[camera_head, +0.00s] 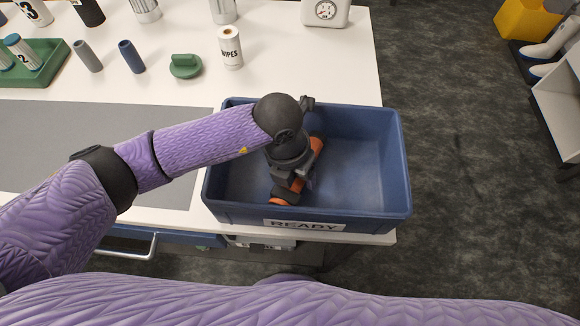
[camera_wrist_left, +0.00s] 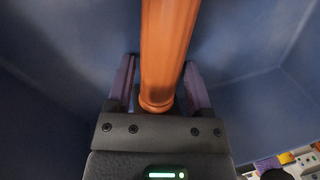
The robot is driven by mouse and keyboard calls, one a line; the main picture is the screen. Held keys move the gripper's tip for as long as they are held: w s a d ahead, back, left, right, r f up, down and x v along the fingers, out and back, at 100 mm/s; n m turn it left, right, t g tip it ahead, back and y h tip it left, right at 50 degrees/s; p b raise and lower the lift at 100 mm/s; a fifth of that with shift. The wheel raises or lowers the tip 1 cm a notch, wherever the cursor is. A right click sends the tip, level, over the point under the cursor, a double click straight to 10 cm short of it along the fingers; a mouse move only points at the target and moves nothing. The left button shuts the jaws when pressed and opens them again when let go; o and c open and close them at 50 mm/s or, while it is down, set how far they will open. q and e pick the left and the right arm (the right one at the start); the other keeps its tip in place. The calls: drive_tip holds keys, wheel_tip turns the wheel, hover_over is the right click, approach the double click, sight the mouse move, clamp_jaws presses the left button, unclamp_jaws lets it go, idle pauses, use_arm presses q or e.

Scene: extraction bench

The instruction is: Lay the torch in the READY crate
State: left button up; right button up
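The torch (camera_head: 317,148), an orange tube with a dark orange-rimmed head (camera_head: 285,196), is inside the blue READY crate (camera_head: 395,200), lying slantwise in its left half. My left gripper (camera_head: 293,182) is down in the crate over the torch and hides its middle. In the left wrist view the torch's orange body (camera_wrist_left: 167,50) runs between the two purple fingers of my left gripper (camera_wrist_left: 160,75). The fingers stand apart, with a narrow gap beside the torch on the left. Contact with the crate floor is hidden. My right gripper is not in view.
The crate stands at the white bench's (camera_head: 300,75) right front corner; its right half is empty. Behind it are a wipes roll (camera_head: 230,48), a green knob-like piece (camera_head: 185,66) and two small cylinders. A green tray (camera_head: 35,75) is at the left. Open floor lies right of the bench.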

use_arm(q)
drive_tip(key=shift+o, duration=0.8)
wheel_tip(320, 180, down, 2)
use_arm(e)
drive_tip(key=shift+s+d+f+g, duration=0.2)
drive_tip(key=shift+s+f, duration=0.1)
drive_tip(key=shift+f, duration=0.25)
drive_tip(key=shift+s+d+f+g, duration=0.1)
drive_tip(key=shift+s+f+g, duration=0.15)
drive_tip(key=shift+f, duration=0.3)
use_arm(q)
wheel_tip(320, 180, up, 11)
drive_tip(key=p, duration=0.9)
drive_tip(key=r+p, duration=0.2)
drive_tip(key=shift+a+r+p, duration=0.35)
drive_tip(key=shift+a+p, duration=0.05)
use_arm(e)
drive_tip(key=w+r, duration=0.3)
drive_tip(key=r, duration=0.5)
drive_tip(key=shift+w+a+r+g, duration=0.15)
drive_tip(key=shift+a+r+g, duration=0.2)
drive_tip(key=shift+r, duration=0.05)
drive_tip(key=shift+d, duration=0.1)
